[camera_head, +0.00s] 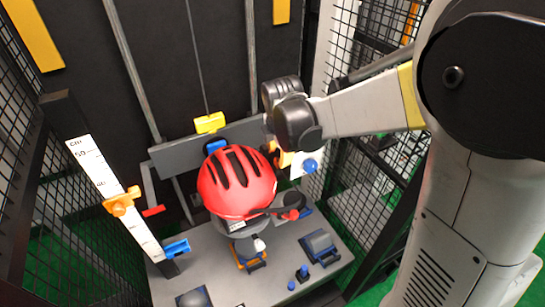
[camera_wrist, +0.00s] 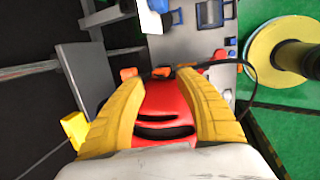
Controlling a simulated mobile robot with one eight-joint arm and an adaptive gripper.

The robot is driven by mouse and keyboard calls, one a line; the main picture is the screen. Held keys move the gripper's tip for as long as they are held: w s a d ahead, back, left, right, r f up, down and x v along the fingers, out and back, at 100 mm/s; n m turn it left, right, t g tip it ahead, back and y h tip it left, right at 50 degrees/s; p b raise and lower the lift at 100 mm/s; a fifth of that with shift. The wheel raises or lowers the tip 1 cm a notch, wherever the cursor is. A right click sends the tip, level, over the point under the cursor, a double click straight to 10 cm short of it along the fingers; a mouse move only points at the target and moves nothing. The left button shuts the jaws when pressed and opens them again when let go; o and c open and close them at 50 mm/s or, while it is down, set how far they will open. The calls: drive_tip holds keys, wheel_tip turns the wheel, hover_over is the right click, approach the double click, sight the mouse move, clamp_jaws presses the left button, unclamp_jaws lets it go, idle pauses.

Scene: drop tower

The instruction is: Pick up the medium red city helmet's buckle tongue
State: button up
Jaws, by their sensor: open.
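The red city helmet (camera_head: 236,188) sits on a stand above the grey bench, its dark vents facing up. It also shows in the wrist view (camera_wrist: 165,105), beyond and between the two yellow fingers of my gripper (camera_wrist: 161,77). The fingers are apart, with nothing clearly held between them. In the head view my arm reaches in from the right, and its dark wrist is above and right of the helmet. A dark strap-like part with a red end (camera_head: 291,214) shows at the helmet's lower right. I cannot tell which small piece is the buckle tongue.
A white ruler post (camera_head: 112,195) with an orange slider (camera_head: 121,202) stands left of the helmet. Blue parts (camera_head: 319,243) lie on the grey bench (camera_head: 215,272). Black mesh walls close in both sides. A yellow disc (camera_wrist: 270,52) lies on green floor.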

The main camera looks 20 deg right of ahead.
sight(278, 161)
drive_tip(key=b+x, duration=0.2)
drive_tip(key=x, duration=0.3)
drive_tip(key=shift+a+f, duration=0.1)
drive_tip(key=shift+f, duration=0.25)
drive_tip(key=shift+r, duration=0.1)
drive_tip(key=c, duration=0.7)
drive_tip(key=shift+o, duration=0.2)
